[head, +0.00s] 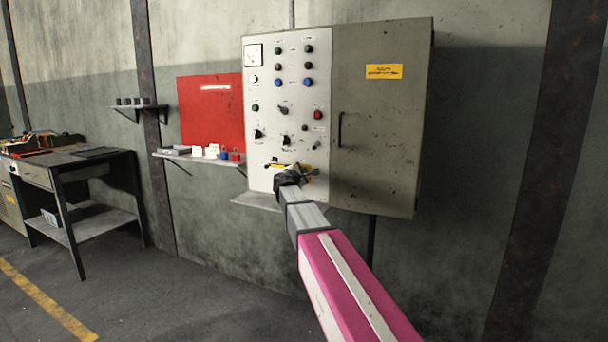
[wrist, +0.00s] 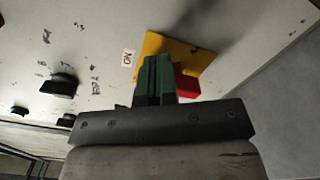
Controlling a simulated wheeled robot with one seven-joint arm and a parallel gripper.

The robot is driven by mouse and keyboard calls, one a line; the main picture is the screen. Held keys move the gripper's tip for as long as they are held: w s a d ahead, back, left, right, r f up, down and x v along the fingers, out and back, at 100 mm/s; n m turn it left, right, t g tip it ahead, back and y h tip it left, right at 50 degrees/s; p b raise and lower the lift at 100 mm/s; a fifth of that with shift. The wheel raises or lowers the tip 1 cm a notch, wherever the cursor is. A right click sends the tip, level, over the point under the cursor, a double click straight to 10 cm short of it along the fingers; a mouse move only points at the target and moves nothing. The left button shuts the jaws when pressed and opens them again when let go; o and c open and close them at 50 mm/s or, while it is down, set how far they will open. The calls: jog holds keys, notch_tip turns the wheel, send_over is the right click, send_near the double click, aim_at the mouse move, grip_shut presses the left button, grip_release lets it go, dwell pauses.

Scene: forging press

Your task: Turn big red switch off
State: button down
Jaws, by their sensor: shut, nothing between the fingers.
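The big red switch (wrist: 187,84) shows as a red block on a yellow plate (wrist: 160,46) in the wrist view. It is partly hidden behind my gripper's fingers. My gripper (wrist: 155,72) has its green fingers closed together, with nothing between them. The fingers are in front of the yellow plate, just left of the red block in the wrist view; I cannot tell whether they touch it. In the head view my gripper (head: 291,172) is at the lower part of the grey control panel (head: 262,90), over the yellow plate (head: 305,168). The red switch is hidden there.
A label (wrist: 128,58) sits beside the plate. Black knobs (wrist: 60,84) are left of my gripper in the wrist view. A closed grey cabinet door (head: 385,130) is right of the panel. A small shelf (head: 200,157) with padlocks is left. The floor in front is clear.

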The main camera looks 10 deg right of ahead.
jog(key=shift+w+a, duration=0.6)
jog(key=shift+a, duration=0.2)
dwell(2.2)
jog(key=shift+w+a+f, duration=0.1)
jog(key=shift+a+f, duration=0.15)
jog(key=shift+f, duration=0.05)
dwell(0.6)
jog(key=v, duration=0.8)
jog(key=shift+w+a, duration=0.2)
jog(key=shift+a, duration=0.3)
jog(key=shift+s+f, duration=0.1)
jog(key=shift+f, duration=0.05)
dwell(0.4)
